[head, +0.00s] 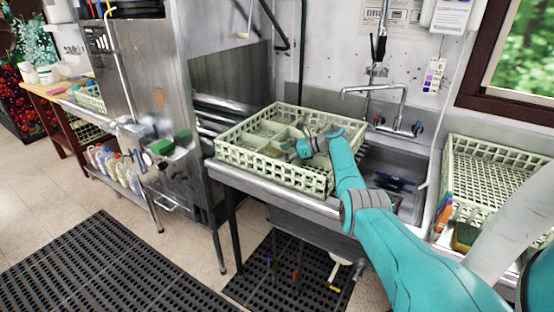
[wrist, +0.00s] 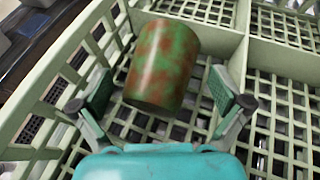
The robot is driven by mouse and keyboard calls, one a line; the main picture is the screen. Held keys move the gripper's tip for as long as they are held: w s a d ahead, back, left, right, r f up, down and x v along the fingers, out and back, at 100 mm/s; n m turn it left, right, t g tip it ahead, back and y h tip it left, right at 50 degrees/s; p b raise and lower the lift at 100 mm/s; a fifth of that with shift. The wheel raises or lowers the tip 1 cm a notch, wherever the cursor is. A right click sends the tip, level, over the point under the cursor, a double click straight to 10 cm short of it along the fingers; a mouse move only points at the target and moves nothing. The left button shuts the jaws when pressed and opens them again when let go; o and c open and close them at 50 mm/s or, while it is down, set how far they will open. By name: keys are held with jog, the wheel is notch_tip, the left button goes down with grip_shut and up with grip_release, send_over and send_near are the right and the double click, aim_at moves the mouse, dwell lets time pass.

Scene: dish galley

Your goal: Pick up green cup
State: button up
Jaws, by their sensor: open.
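The green cup (wrist: 162,63) shows in the wrist view, green with reddish-brown blotches. It is in a compartment of the pale green dish rack (wrist: 62,80), near the rack's wall. My gripper (wrist: 167,92) is open, with one finger on each side of the cup's lower end and visible gaps to it. In the head view my gripper (head: 308,146) is over the rack (head: 262,178), which stands on the steel counter beside the sink.
Rack walls and dividers surround the gripper closely. A second pale rack (head: 490,178) stands at the right beyond the sink (head: 402,200). A faucet (head: 375,92) rises behind the sink. A steel dish machine (head: 165,110) stands to the left. Black mats (head: 105,265) lie on the floor.

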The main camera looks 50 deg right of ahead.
jog(key=shift+w+a+f, duration=0.1)
jog(key=shift+w, duration=0.1)
jog(key=c, duration=1.3)
